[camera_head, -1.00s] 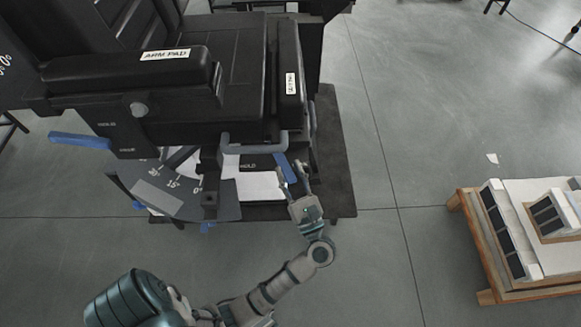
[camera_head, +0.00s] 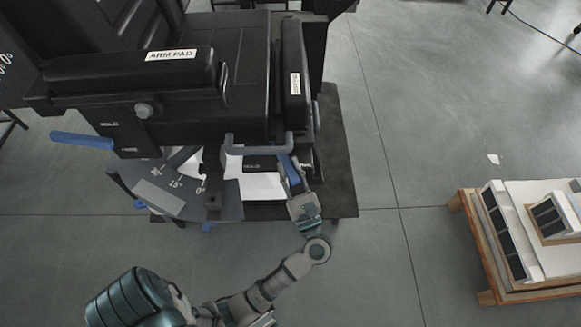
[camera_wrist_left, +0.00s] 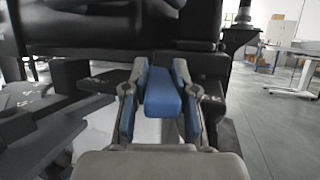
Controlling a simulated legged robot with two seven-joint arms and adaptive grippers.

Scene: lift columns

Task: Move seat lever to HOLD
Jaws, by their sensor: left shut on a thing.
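The black seat (camera_head: 240,80) with its arm pad stands at the upper left of the head view. A blue lever (camera_head: 289,169) sticks out low at the seat's front, just beside a "HOLD" label (camera_head: 254,168). My left gripper (camera_head: 293,183) is shut on this lever. In the left wrist view the blue lever (camera_wrist_left: 162,95) lies between the two fingers of the left gripper (camera_wrist_left: 160,115). A second blue lever (camera_head: 82,140) sits on the seat's left side, near another "HOLD" label (camera_head: 110,124). My right gripper is not in view.
A grey bar handle (camera_head: 258,149) lies just above the held lever. A dial plate with angle marks (camera_head: 165,197) stands left of the gripper. A wooden pallet with panels (camera_head: 520,240) is at the right. The floor between is clear.

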